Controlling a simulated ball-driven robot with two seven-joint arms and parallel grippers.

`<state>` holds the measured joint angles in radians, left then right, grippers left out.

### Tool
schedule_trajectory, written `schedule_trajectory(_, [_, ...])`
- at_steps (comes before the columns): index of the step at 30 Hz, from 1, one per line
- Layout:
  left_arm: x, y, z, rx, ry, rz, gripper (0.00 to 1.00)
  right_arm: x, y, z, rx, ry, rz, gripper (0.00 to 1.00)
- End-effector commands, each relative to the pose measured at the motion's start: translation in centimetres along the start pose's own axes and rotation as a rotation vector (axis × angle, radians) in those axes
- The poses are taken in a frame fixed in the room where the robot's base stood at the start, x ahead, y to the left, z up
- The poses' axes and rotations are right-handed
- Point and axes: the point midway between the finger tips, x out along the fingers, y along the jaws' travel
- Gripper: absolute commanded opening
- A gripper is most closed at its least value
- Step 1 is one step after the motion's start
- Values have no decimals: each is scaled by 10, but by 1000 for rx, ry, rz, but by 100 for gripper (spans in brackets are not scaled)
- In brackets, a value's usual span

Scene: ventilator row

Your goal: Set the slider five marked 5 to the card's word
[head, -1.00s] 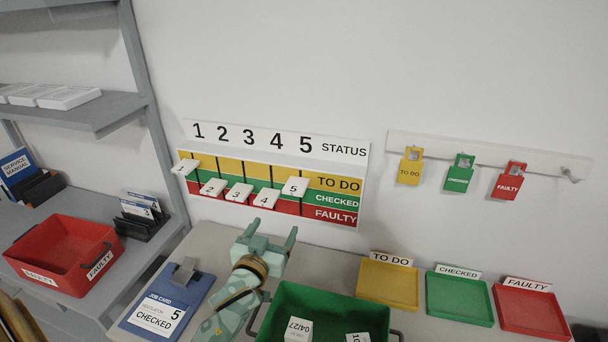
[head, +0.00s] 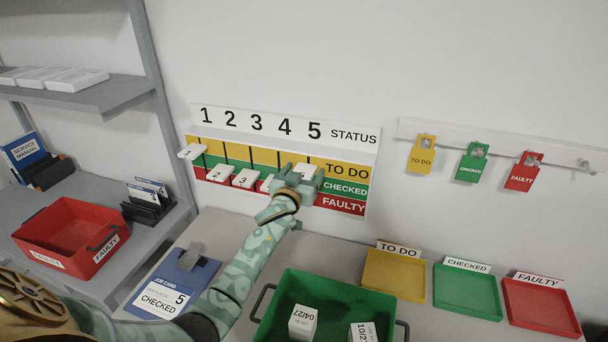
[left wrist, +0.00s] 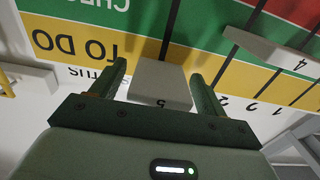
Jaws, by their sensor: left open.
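The status board (head: 345,147) on the wall has yellow TO DO, green CHECKED and red FAULTY rows. The white slider five (head: 306,168) is in column 5, in the yellow row. My left gripper (head: 302,178) is open around it. In the left wrist view, slider five (left wrist: 160,85) sits between the fingers of my left gripper (left wrist: 160,82), with a gap on each side. The job card (head: 168,290) on a blue clipboard reads 5 and CHECKED. My right gripper is out of view.
Slider four (left wrist: 268,48) is close beside my left gripper; sliders 1 to 3 are further left. A green bin (head: 310,285) with white boxes stands below. Yellow, green and red trays stand to the right. Hanging tags (head: 472,162) are at the upper right.

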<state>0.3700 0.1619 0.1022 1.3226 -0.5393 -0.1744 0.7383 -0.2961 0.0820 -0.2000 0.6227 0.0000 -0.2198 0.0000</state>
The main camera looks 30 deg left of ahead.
Motion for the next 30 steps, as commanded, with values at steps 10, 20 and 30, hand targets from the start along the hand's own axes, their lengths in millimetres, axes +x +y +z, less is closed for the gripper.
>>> schedule_trajectory(10, [5, 0, 0, 0, 0, 0, 75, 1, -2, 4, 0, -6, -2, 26])
schedule_trajectory(20, [5, 0, 6, -1, -1, 0, 12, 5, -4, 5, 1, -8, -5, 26])
schedule_trajectory(30, [5, 0, 63, 0, -3, -1, 12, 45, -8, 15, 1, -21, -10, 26])
